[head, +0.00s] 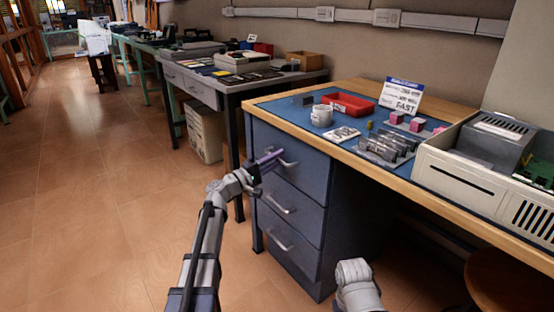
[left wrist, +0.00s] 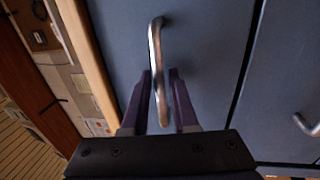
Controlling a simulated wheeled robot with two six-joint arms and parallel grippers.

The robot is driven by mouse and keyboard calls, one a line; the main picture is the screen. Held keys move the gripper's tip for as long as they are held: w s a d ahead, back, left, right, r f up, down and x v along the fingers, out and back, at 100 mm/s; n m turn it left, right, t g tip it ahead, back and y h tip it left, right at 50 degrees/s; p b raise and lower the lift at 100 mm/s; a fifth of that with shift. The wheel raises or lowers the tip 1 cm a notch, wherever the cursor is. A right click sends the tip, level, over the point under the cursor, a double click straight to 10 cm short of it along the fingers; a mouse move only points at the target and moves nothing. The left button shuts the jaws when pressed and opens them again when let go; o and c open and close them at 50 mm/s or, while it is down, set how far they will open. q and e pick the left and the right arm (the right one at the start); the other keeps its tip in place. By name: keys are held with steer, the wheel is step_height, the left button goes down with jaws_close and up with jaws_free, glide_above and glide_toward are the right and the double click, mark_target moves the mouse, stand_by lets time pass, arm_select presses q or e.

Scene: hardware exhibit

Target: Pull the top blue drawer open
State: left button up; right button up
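The blue drawer unit stands under the workbench, with its drawers stacked. The top blue drawer (head: 300,158) looks shut, flush with the drawers below. Its metal handle (left wrist: 155,45) shows in the left wrist view, running between the purple fingers. My left gripper (head: 268,163) is at this handle, coming from the left. In the left wrist view the gripper (left wrist: 161,98) is open, one finger on each side of the handle, with gaps visible. Part of my right arm shows at the bottom of the head view; its gripper is not visible.
The middle drawer handle (head: 279,204) and bottom drawer handle (head: 279,240) stick out below. Floor to the left of the drawers is clear.

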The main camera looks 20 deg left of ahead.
arm_select(q)
jaws_close()
stand_by(1.3)
